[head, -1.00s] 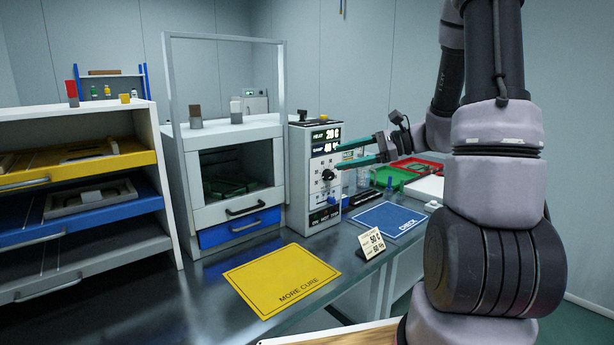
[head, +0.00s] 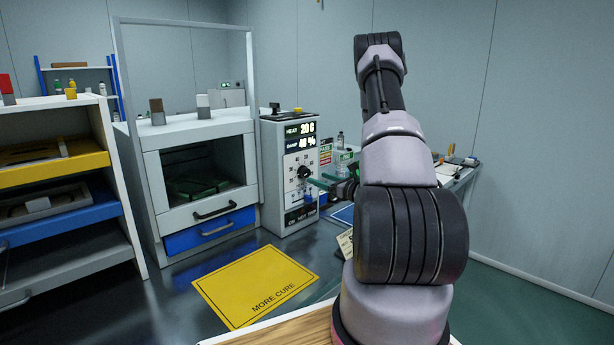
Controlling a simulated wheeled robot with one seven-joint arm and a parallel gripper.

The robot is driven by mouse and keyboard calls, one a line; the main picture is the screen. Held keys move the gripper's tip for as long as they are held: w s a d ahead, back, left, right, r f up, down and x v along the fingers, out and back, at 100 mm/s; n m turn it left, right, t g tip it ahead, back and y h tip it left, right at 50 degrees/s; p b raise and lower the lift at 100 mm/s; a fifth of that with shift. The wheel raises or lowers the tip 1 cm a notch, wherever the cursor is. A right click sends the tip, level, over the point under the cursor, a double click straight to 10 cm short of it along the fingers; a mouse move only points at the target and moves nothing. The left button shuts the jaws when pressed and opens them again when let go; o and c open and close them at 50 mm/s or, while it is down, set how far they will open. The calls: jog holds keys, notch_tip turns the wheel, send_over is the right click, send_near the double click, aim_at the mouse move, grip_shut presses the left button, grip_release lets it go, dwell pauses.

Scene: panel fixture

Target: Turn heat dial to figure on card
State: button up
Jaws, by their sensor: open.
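The white control panel (head: 276,190) stands right of the oven-like cabinet. Its display (head: 301,135) reads HEAT 20 and DAMP 40 %. The black round dial (head: 304,172) is on its front, below the display.
A blue mat (head: 342,214) is partly hidden by my arm. The cabinet (head: 150,190) with a blue drawer is left of the panel. A shelf rack (head: 60,235) stands far left.

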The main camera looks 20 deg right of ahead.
aim_at(308, 174)
jog(key=x, duration=0.6)
grip_shut()
